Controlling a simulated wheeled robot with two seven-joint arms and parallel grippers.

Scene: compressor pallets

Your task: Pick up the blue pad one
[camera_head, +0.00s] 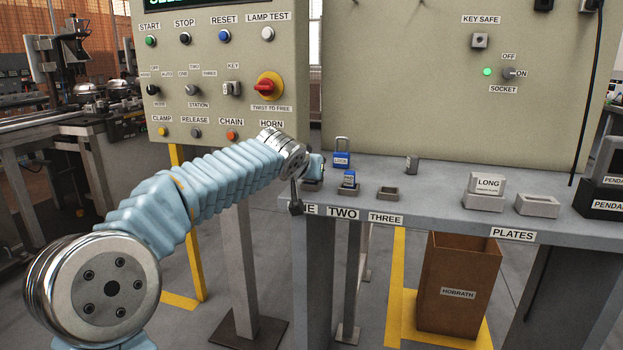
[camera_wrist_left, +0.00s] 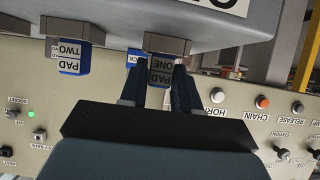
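The blue pad one (camera_wrist_left: 160,72) stands in its grey holder (camera_wrist_left: 167,44), and both show upside down in the left wrist view. The fingers of my left gripper (camera_wrist_left: 160,86) are on either side of the pad; I cannot tell whether they press on it. In the head view my left arm reaches to the ONE place on the shelf and mostly hides pad one. The blue pad two (camera_head: 349,179) stands in its own holder to the right, and it also shows in the left wrist view (camera_wrist_left: 70,56). My right gripper is not in view.
A blue padlock (camera_head: 341,158) stands behind pad two. The THREE holder (camera_head: 388,193) is empty. A LONG plate block (camera_head: 486,187) and an empty grey holder (camera_head: 537,205) are farther right. A control panel (camera_head: 215,105) rises behind my arm. A brown bin (camera_head: 459,270) stands below the shelf.

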